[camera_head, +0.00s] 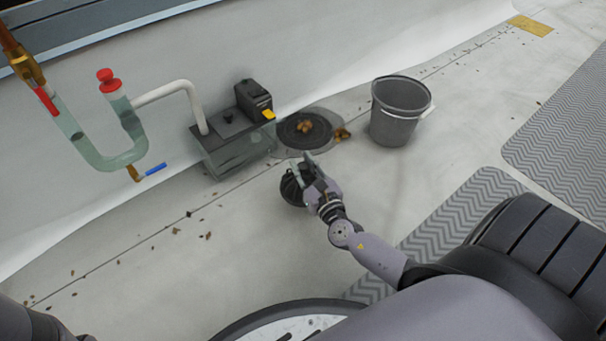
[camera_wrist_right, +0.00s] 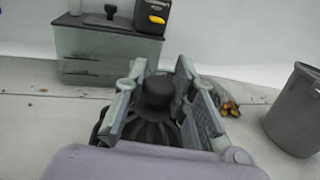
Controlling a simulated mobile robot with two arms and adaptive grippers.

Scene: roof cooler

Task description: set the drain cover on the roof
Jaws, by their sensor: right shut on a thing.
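The drain cover (camera_head: 291,188) is a dark, ribbed dome with a knob on top. My right gripper (camera_head: 304,172) is shut on it, just in front of the drain. In the right wrist view the dark knob (camera_wrist_right: 156,95) sits between the two fingers of the gripper (camera_wrist_right: 160,92), with the ribbed dome below. I cannot tell whether the cover touches the roof. The round dark drain (camera_head: 303,131) lies in the roof with brown leaves (camera_head: 305,126) on it. My left gripper is not in view.
A grey box (camera_head: 230,150) with a black unit (camera_head: 254,98) stands left of the drain. A grey bucket (camera_head: 398,112) stands right of it. Clear pipework (camera_head: 110,160) with red and blue valves is at the left. Leaves (camera_head: 342,134) lie beside the drain. Grey mats (camera_head: 565,130) cover the right.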

